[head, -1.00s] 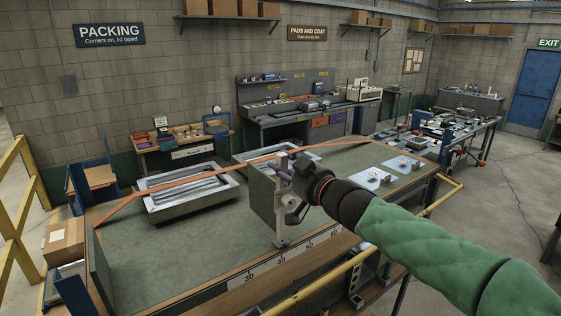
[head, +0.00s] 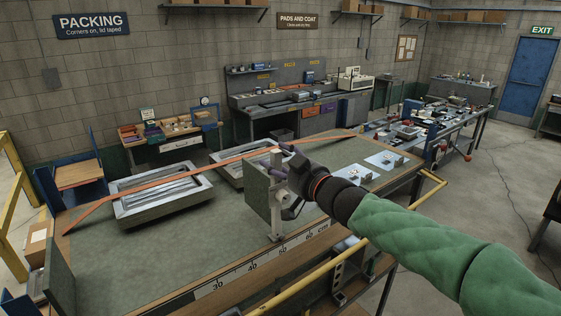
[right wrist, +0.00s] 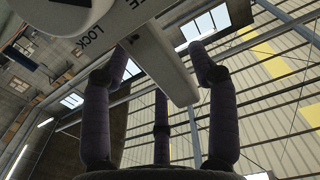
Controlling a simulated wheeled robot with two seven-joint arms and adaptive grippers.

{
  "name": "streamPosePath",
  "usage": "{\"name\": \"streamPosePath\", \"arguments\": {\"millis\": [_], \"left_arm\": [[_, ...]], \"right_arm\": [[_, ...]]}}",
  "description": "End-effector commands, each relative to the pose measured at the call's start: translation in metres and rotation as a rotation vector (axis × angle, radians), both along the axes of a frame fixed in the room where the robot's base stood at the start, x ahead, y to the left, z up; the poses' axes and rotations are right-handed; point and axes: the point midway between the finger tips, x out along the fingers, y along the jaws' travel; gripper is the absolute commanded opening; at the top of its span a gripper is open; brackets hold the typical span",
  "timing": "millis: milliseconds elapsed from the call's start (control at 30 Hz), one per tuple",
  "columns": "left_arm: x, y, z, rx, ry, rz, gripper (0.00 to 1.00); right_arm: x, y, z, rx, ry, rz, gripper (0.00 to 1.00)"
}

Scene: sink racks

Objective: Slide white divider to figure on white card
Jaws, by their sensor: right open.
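The divider is a grey-green upright panel (head: 257,197) with a white post (head: 278,222) at its front edge. The post's foot stands by the white ruler strip (head: 235,275) on the table's front edge, close to the 50 mark. My right gripper (head: 287,168) is at the top of the post. In the right wrist view its purple fingers (right wrist: 162,95) are spread around the white bar (right wrist: 160,60), which bears "LOCK" lettering. The exact contact is unclear. Two pale cards (head: 355,175) with small items lie right of the divider; their figures are too small to read. My left gripper is out of view.
A yellow rail (head: 310,288) runs along the front. Another cluttered bench (head: 435,125) stands behind to the right.

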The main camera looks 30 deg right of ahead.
Motion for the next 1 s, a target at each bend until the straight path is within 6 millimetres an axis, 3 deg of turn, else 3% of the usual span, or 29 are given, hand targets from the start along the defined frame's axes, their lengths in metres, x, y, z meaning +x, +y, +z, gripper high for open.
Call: {"name": "streamPosePath", "arguments": {"millis": [233,367,800,1000], "left_arm": [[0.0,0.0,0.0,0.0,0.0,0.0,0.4],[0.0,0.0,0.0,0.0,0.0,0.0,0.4],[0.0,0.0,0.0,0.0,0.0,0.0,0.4],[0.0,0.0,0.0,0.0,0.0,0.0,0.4]], "right_arm": [[-0.002,0.0,0.001,0.0,-0.002,-0.001,0.59],[-0.014,-0.002,0.002,-0.002,-0.004,-0.002,0.59],[-0.095,-0.01,0.0,-0.002,-0.001,-0.005,0.59],[-0.115,-0.011,0.0,0.0,-0.001,-0.002,0.59]]}}
